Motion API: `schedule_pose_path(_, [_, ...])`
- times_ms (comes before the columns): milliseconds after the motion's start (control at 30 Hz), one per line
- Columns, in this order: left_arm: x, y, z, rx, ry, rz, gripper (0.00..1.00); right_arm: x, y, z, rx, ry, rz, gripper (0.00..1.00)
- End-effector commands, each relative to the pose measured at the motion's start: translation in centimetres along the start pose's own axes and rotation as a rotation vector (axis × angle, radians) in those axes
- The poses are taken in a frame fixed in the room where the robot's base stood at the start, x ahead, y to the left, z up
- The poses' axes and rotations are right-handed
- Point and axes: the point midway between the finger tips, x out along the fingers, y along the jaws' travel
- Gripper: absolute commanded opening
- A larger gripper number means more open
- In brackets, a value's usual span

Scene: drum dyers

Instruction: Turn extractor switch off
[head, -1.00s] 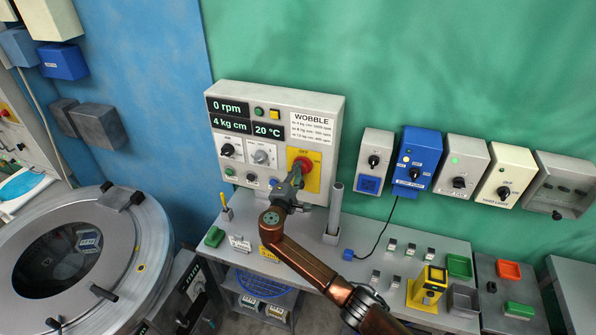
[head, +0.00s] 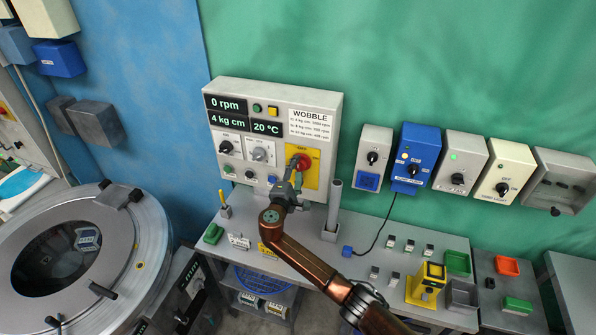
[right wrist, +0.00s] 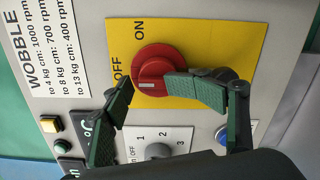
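The red rotary switch (head: 301,162) sits on a yellow plate (head: 311,178) at the right of the grey control panel (head: 329,112). In the right wrist view the red switch (right wrist: 153,68) is on the same plate, marked OFF and ON. My right gripper (head: 294,178) is just in front of and below it. In the right wrist view my right gripper (right wrist: 147,82) has its fingers spread wide, with nothing held. One finger overlaps the knob's edge; I cannot tell if it touches. The knob's exact setting is unclear. My left gripper is not in view.
Smaller selector knobs (head: 258,153) sit left of the red switch. A grey post (head: 333,205) stands on the bench close right of my gripper. Several switch boxes, including a blue one (head: 416,160), hang on the green wall. A drum machine (head: 150,240) is at left.

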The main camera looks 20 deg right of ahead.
Motion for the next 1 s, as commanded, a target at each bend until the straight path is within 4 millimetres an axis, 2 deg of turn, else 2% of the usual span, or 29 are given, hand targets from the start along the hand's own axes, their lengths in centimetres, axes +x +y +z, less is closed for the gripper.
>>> schedule_pose_path(167, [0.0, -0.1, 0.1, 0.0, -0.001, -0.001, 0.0, -0.2, 0.2, 0.1, 0.002, -0.001, 0.003, 0.51])
schedule_pose_path(267, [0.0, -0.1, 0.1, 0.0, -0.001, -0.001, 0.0, -1.1, 0.2, -0.1, 0.003, 0.002, 0.003, 0.51])
schedule_pose_path(700, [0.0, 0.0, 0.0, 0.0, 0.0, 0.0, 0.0, -9.6, 0.0, 0.0, 0.003, 0.001, -0.001, 0.51])
schedule_pose_path(833, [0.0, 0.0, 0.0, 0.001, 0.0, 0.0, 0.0, -11.2, 0.0, 0.0, 0.001, 0.001, 0.0, 0.51])
schedule_pose_path(1000, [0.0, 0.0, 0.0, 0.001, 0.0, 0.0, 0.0, -12.0, 0.0, 0.0, 0.001, -0.001, 0.0, 0.51])
